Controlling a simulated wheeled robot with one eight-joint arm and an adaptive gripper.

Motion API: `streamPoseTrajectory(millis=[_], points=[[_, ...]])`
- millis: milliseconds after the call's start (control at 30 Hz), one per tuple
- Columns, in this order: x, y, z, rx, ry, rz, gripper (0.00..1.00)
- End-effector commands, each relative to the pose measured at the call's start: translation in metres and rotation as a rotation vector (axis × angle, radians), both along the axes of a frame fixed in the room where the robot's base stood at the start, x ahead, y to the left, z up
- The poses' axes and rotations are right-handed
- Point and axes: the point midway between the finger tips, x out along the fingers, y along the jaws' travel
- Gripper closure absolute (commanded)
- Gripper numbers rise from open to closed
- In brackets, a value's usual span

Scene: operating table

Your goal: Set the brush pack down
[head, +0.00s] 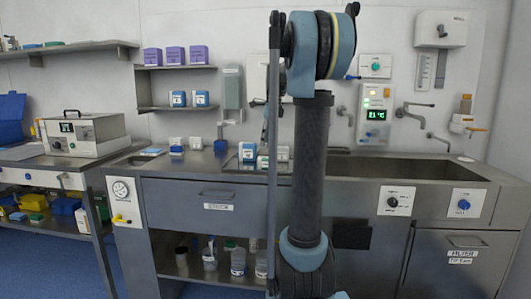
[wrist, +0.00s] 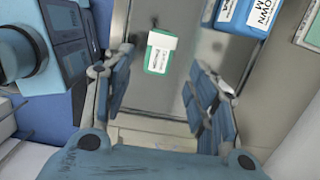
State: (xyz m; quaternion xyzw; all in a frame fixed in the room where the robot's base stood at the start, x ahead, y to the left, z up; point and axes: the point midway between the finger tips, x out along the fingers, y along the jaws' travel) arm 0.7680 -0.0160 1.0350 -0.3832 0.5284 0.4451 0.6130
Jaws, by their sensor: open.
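A small white-and-green labelled pack (wrist: 161,52) lies on a grey metal surface (wrist: 165,100) in the wrist view. It looks like the brush pack, but its label is too small to read. My gripper (wrist: 155,92) is open, with its fingers spread wide to the left and right. The pack shows between and beyond the fingertips, and I see no finger touching it. In the head view, my arm hides the gripper, and small packs (head: 247,152) stand on the counter beside the arm.
Blue packs (wrist: 240,14) with white labels are at the upper right of the wrist view, near the right finger. In the head view, the sink (head: 400,168) is right of my arm. A shelf (head: 175,108) with more packs hangs on the wall.

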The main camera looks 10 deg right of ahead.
Motion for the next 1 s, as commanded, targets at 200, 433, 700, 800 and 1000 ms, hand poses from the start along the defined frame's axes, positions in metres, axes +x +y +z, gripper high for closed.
streamPoseTrajectory(millis=[200,433,700,800,1000], points=[[-0.001,-0.003,0.026,0.000,0.000,0.000,0.47],[-0.002,-0.004,0.034,0.000,0.000,0.001,0.47],[-0.046,0.003,0.013,-0.028,-0.041,0.203,0.47],[-0.078,0.007,-0.006,-0.052,-0.073,0.363,0.47],[-0.141,0.013,-0.049,-0.106,-0.128,0.689,0.47]])
